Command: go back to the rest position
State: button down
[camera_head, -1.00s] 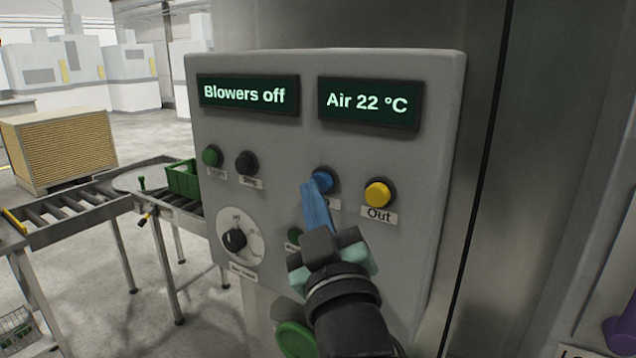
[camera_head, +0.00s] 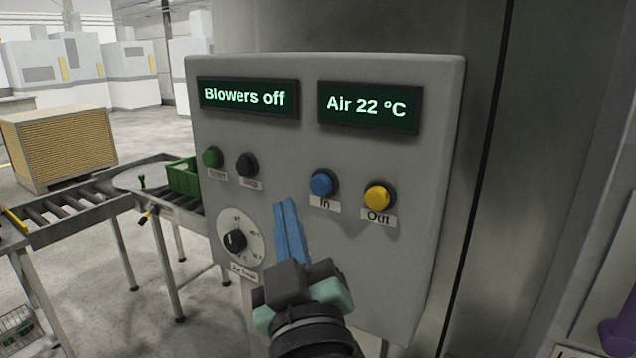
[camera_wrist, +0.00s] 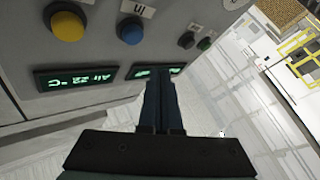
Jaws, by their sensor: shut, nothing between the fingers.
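My gripper (camera_head: 288,212) is in front of the grey control panel (camera_head: 330,250) in the head view, its blue fingers together with nothing between them. The fingertips are below and left of the blue In button (camera_head: 322,183), apart from it. The yellow Out button (camera_head: 378,197) is to the right. In the wrist view the shut fingers (camera_wrist: 163,85) point along the panel face, with the blue button (camera_wrist: 131,31) and yellow button (camera_wrist: 67,24) beyond. The panel's lower middle is hidden behind my gripper.
The displays read "Blowers off" (camera_head: 248,96) and "Air 22 °C" (camera_head: 368,105). A green button (camera_head: 212,157), a black button (camera_head: 247,164) and a dial (camera_head: 236,240) are on the panel's left. A roller conveyor (camera_head: 75,203) with a green crate (camera_head: 184,178) stands to the left.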

jog(key=shift+s+a, duration=0.25)
jog(key=shift+s, duration=0.1)
